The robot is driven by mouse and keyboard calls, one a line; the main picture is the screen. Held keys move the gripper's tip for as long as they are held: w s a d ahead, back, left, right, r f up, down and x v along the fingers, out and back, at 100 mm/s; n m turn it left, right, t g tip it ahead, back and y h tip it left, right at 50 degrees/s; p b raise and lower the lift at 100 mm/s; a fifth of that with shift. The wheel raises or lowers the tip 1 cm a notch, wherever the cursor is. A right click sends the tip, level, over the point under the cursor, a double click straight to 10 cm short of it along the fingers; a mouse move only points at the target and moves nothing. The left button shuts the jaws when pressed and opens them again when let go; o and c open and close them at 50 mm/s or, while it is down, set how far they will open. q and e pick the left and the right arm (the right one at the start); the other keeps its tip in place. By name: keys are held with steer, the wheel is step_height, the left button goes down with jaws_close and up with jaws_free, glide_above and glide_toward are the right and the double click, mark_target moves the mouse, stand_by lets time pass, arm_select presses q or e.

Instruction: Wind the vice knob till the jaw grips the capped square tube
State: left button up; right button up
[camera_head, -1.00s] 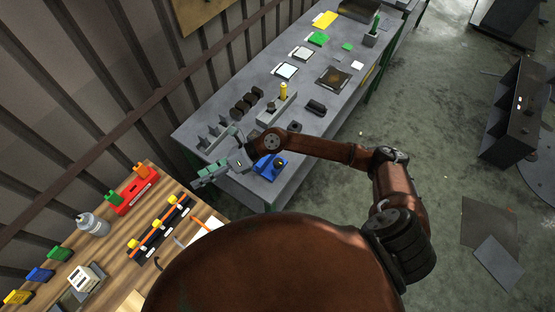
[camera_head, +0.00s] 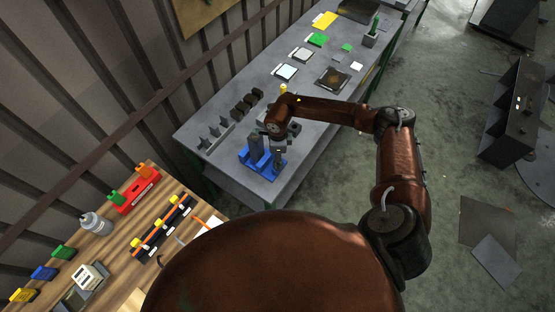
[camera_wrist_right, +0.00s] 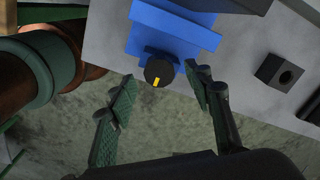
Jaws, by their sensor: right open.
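The blue vice (camera_head: 250,157) stands near the front end of the grey bench; a dark grey upright tube (camera_head: 256,146) stands at it. I cannot make out the tube's cap or whether the jaw touches the tube. My right gripper (camera_head: 279,151) points down at the vice's right side. In the right wrist view the blue vice (camera_wrist_right: 172,32) fills the upper middle, with its round black knob (camera_wrist_right: 158,72) carrying a yellow mark. The right gripper (camera_wrist_right: 161,80) is open, one finger on each side of the knob, with gaps visible. My left gripper is not in view.
A dark block with a hole (camera_wrist_right: 280,72) lies beside the vice on the bench (camera_wrist_right: 238,62). A grey rack (camera_head: 212,137) and several dark round parts (camera_head: 246,103) stand behind the vice. A wooden table (camera_head: 118,245) with tools is at the lower left.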

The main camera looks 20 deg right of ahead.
steer(key=shift+f, duration=1.1)
steer(key=c, duration=1.1)
steer(key=shift+c, duration=0.2)
